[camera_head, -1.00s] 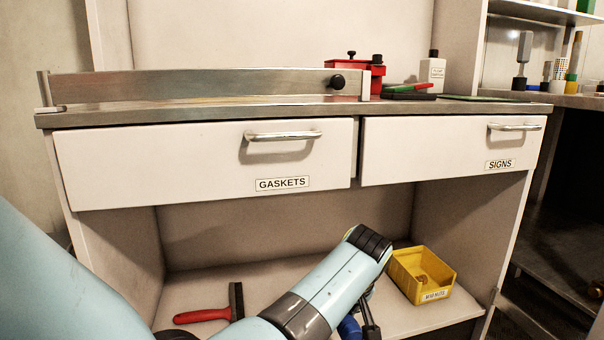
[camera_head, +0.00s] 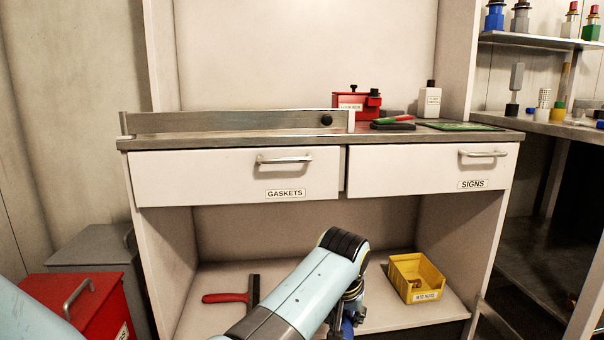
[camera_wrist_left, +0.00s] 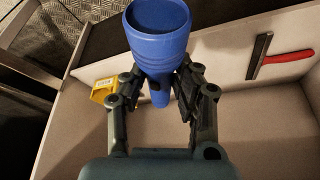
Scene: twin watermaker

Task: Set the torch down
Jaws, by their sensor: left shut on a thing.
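The torch (camera_wrist_left: 158,50) is blue, with a wide round head toward the camera in the left wrist view. My left gripper (camera_wrist_left: 160,88) is shut on its narrower body and holds it over the pale lower shelf (camera_wrist_left: 245,115). In the head view my left arm covers most of the gripper, and only a bit of the blue torch (camera_head: 347,328) shows below the arm's end. The torch is in front of the open lower shelf (camera_head: 205,305) under the drawers. I cannot tell how high it is above the shelf. My right gripper is in neither view.
Above are the GASKETS drawer (camera_head: 225,180) and SIGNS drawer (camera_head: 425,181), both shut. A red box (camera_head: 85,300) stands left of the bench.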

